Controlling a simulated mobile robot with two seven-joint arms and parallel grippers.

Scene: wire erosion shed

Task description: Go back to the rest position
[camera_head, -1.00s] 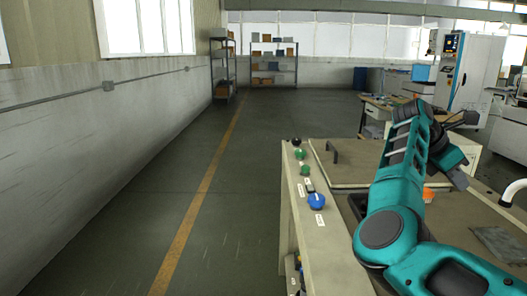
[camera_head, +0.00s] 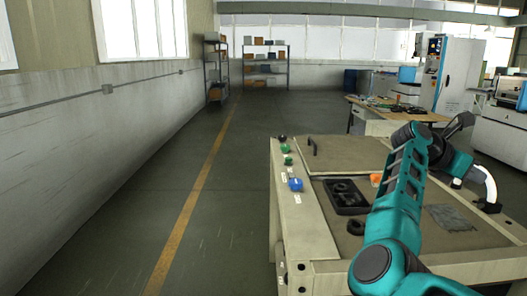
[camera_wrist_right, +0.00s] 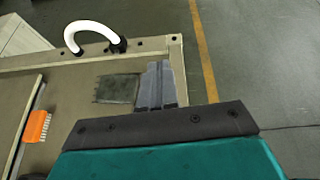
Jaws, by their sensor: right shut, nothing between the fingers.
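My right arm comes in from the bottom right of the head view, teal with a dark wrist, bent up over the bench. My right gripper (camera_head: 457,183) is small and partly hidden behind the arm there. In the right wrist view its grey fingers (camera_wrist_right: 160,85) are together with nothing between them, above the bench top and near its edge. My left arm and left gripper are not in view.
The bench (camera_head: 345,246) carries a black tray (camera_head: 347,209) with dark parts, an orange brush (camera_wrist_right: 36,126), a dark grey plate (camera_wrist_right: 117,88) and a white curved tube (camera_head: 487,183). A blue knob (camera_head: 295,184) sits on the left rim. The floor left is clear.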

